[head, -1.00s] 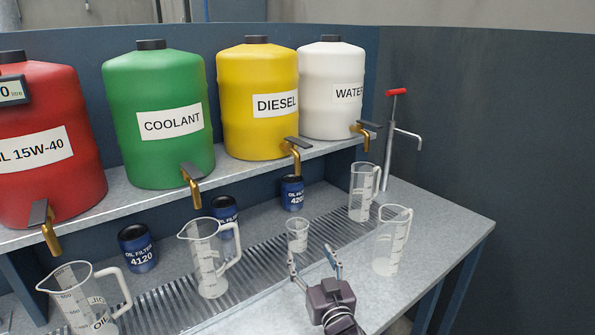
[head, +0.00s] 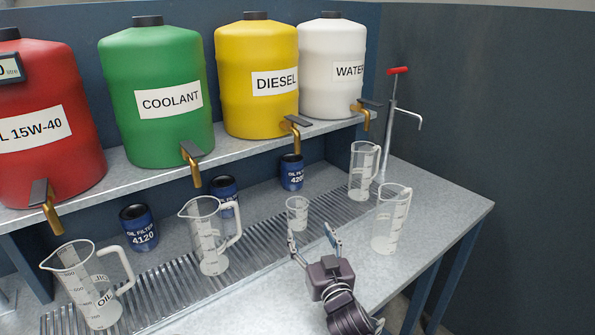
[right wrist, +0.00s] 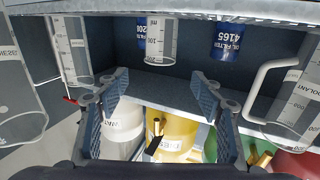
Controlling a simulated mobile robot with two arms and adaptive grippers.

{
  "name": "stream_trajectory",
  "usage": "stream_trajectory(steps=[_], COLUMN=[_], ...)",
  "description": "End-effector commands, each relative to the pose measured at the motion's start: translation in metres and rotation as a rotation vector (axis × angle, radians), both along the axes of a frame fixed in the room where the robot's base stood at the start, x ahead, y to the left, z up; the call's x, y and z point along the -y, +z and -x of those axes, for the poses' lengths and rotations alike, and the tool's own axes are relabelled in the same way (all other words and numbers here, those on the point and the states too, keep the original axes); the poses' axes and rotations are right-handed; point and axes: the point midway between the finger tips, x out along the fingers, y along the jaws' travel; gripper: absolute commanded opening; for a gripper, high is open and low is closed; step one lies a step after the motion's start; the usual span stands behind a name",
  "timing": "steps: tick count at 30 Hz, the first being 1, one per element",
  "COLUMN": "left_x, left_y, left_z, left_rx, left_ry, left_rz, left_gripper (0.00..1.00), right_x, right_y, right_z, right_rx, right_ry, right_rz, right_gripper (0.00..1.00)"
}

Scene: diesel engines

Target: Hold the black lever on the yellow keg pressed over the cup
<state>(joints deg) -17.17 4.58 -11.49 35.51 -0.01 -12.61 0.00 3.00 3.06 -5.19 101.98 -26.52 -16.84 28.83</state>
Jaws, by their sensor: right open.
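The yellow keg (head: 256,80), labelled DIESEL, stands on the shelf between the green and white kegs. Its black lever (head: 296,121) sits on top of a brass tap (head: 296,141). The small clear cup (head: 297,214) stands upright on the slatted grate, below that tap in the picture. My right gripper (head: 313,241) is open and empty, just on the near side of the cup. In the right wrist view the cup (right wrist: 161,40) shows past the spread fingers, with the yellow keg (right wrist: 175,132) and its black lever (right wrist: 154,145) lower down. My left gripper is not in view.
Clear jugs stand left (head: 209,235) and right (head: 390,218) of the cup, another (head: 363,170) behind right. Blue oil filters (head: 291,172) stand under the shelf (head: 235,147). A red-handled pump (head: 390,120) rises at the right. The front bench surface (head: 440,205) is bare at right.

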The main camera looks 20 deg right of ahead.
Motion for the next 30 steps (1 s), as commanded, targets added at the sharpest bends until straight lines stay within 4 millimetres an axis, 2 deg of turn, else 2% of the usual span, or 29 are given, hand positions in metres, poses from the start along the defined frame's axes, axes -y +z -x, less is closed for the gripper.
stream_trajectory(steps=[11, 14, 17, 20, 23, 27, 30], left_x=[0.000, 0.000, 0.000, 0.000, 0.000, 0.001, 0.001], left_y=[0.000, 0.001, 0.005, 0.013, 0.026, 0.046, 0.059], left_z=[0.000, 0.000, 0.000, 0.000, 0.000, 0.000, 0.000], left_rx=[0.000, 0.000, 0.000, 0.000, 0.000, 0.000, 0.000], left_ry=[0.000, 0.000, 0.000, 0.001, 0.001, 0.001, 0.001], left_rz=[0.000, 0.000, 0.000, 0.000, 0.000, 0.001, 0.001], left_gripper=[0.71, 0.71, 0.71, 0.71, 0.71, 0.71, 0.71], right_x=[0.000, 0.001, 0.004, 0.011, 0.020, 0.032, 0.038], right_y=[0.000, 0.002, 0.014, 0.039, 0.083, 0.152, 0.197], right_z=[0.000, -0.001, -0.004, -0.011, -0.022, -0.035, -0.038], right_rx=[0.000, 0.001, 0.009, 0.020, 0.034, 0.030, 0.010], right_ry=[0.000, 0.001, 0.007, 0.025, 0.060, 0.131, 0.184], right_rz=[0.000, 0.000, -0.002, -0.008, -0.019, -0.030, -0.027], right_gripper=[0.61, 0.51, 0.40, 0.29, 0.18, 0.02, 0.00])
